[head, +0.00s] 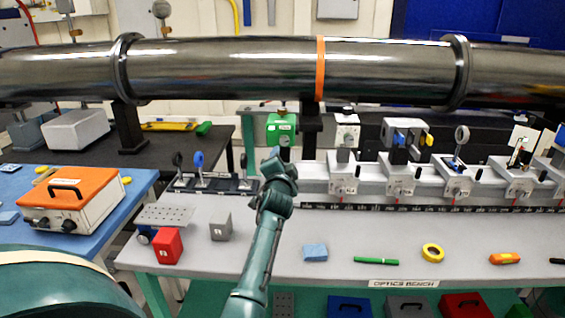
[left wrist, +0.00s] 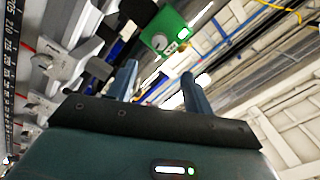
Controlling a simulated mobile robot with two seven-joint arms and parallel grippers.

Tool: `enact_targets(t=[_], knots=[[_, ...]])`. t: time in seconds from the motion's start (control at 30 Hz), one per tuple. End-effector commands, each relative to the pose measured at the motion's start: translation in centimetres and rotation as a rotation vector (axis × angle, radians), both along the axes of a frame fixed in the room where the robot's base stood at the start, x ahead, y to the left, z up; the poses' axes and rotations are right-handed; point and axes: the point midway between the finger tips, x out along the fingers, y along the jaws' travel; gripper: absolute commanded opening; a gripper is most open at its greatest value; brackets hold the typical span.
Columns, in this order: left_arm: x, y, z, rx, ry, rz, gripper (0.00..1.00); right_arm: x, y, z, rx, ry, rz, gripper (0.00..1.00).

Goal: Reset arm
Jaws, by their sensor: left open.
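My left arm (head: 262,245) reaches up from the bottom of the head view over the optics bench. Its gripper (head: 276,160) is at the bench's back edge, just below a green box (head: 281,130) hanging under the beam pipe. The fingers are mostly hidden by the wrist in that view. In the left wrist view the two fingers of the gripper (left wrist: 159,82) stand apart with nothing between them. The green box (left wrist: 172,32) shows beyond the fingertips there; I cannot tell the gap. My right gripper is not in view.
The beam pipe (head: 220,68) crosses the back. A rail (head: 425,184) with several mounts is right of my arm. A red block (head: 167,246), grey block (head: 220,226), blue block (head: 315,252), green pen (head: 376,261) and yellow tape roll (head: 433,253) lie on the bench.

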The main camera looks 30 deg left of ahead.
Motion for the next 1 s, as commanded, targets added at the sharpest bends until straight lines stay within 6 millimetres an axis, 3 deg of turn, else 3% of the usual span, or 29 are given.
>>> enact_targets(t=[0.57, 0.67, 0.77, 0.87, 1.0], knots=[[-0.3, -0.2, -0.7, -0.008, 0.005, -0.008, 0.51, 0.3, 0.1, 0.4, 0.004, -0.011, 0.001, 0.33], [-1.5, -1.4, -3.3, -0.042, 0.021, -0.04, 0.51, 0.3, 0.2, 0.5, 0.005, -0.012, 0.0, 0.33], [-4.1, -3.8, -7.9, -0.119, 0.051, -0.104, 0.51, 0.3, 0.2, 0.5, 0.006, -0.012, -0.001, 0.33], [-7.9, -7.3, -13.2, -0.242, 0.096, -0.183, 0.51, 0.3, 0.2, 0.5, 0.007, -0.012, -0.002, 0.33], [-14.4, -12.7, -19.8, -0.453, 0.179, -0.279, 0.51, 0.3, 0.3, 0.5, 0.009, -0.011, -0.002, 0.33]])
